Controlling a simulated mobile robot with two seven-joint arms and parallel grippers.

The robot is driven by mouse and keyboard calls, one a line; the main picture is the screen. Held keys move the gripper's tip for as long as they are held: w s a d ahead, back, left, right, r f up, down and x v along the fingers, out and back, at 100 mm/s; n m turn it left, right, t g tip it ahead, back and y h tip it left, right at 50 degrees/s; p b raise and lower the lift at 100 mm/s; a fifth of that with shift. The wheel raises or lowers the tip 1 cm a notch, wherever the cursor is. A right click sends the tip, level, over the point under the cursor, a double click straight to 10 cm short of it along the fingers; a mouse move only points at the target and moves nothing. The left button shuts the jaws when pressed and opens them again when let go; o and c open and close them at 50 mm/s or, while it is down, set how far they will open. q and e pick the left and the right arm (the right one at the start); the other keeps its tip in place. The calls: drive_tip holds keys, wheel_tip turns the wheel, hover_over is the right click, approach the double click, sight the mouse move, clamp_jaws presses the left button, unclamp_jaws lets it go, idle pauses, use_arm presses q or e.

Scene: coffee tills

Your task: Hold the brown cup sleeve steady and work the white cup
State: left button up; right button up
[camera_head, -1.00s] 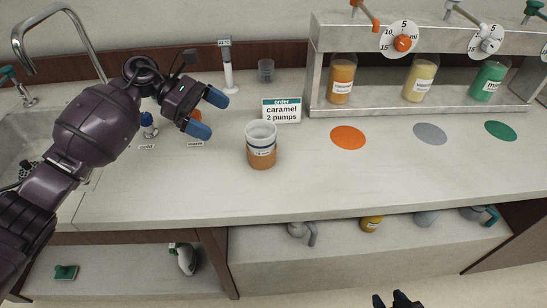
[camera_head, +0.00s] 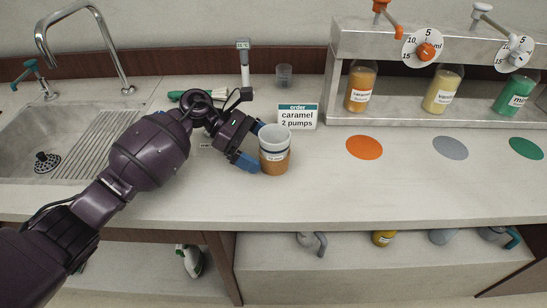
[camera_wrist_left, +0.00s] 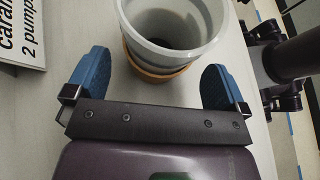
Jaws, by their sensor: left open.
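The white cup (camera_head: 275,140) stands upright on the counter, seated inside the brown cup sleeve (camera_head: 276,163). In the left wrist view the empty white cup (camera_wrist_left: 172,30) rises out of the brown sleeve (camera_wrist_left: 155,75). My left gripper (camera_head: 252,150) is open at the left side of the cup, with blue fingertips pointing toward it. In the left wrist view the fingertips lie on either side of the sleeve's near edge, with gaps showing. My right gripper is not in the head view.
An order card (camera_head: 297,116) reading caramel, 2 pumps, stands just behind the cup. A syrup rack (camera_head: 425,116) with bottles is at the back right. The orange disc (camera_head: 364,147) lies right of the cup. The counter's front is clear.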

use_arm(q)
drive_tip(key=shift+x, duration=0.95)
drive_tip(key=shift+d+f, duration=0.25)
drive_tip(key=shift+d, duration=0.05)
drive_tip(key=c, duration=0.5)
drive_tip(key=shift+o, duration=0.9)
drive_tip(key=c, duration=0.7)
drive_tip(key=o, duration=0.6)
drive_tip(key=c, duration=0.6)
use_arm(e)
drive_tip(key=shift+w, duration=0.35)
